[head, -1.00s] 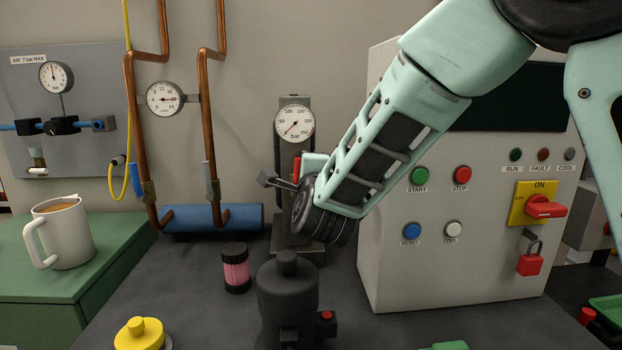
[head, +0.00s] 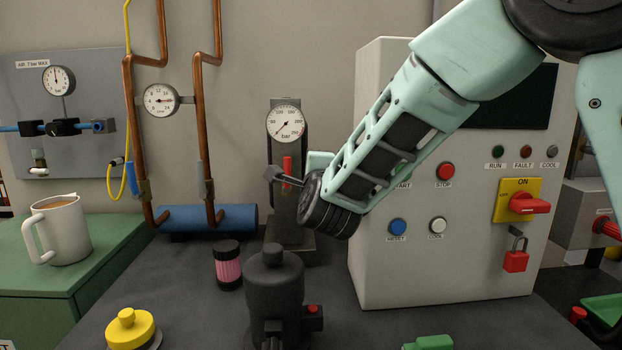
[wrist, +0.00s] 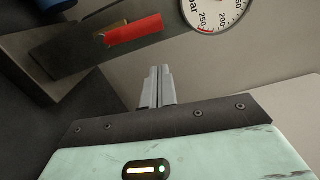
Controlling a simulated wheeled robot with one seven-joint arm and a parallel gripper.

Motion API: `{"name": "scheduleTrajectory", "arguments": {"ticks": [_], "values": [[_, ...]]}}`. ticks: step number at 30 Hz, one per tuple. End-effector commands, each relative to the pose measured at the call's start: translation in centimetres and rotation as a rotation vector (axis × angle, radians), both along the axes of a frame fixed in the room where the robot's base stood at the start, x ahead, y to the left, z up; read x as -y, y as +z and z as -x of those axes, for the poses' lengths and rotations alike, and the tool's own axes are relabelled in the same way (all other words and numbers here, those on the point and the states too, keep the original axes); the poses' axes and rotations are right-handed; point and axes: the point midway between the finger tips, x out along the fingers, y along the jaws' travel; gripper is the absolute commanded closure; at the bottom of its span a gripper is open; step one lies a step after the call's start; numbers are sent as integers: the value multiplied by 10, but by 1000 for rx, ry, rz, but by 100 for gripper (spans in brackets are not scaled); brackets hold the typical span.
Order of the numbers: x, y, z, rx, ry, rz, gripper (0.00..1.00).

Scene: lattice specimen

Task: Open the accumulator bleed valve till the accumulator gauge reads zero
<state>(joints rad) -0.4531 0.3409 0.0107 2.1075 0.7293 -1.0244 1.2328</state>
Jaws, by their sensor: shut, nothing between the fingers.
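A round white bar gauge (head: 286,124) sits on a dark stand at the back of the bench. My gripper (head: 274,178) is shut and empty, just below and beside the handle. In the wrist view its fingertips (wrist: 159,70) appear apart from the handle.
A black cylinder with a red button (head: 274,290) and a pink-banded jar (head: 228,265) stand in front. A grey control cabinet (head: 450,260) stands right, close to my arm. A yellow knob (head: 131,328), a mug (head: 62,230) and a blue cylinder (head: 220,217) are left.

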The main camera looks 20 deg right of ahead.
Motion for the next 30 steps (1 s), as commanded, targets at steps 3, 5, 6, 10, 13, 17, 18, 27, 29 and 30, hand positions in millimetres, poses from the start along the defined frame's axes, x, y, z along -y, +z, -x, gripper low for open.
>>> {"name": "scheduleTrajectory", "arguments": {"ticks": [3, 5, 6, 10, 13, 17, 18, 27, 29, 30], "values": [[-2, -2, 10, 1, 5, -1, 100], [-3, -2, 20, 1, 5, 0, 100], [-3, -2, 27, 0, 4, 1, 100], [-7, -2, 50, 0, 4, 0, 100], [-9, -2, 68, 0, 3, 0, 100], [-12, -1, 85, 0, 2, -1, 100], [-12, -1, 89, 0, 2, 0, 100], [-13, -1, 97, -1, 1, 1, 100], [-13, -1, 96, -1, 1, 1, 100], [-13, -1, 96, -1, 1, 1, 100]]}}
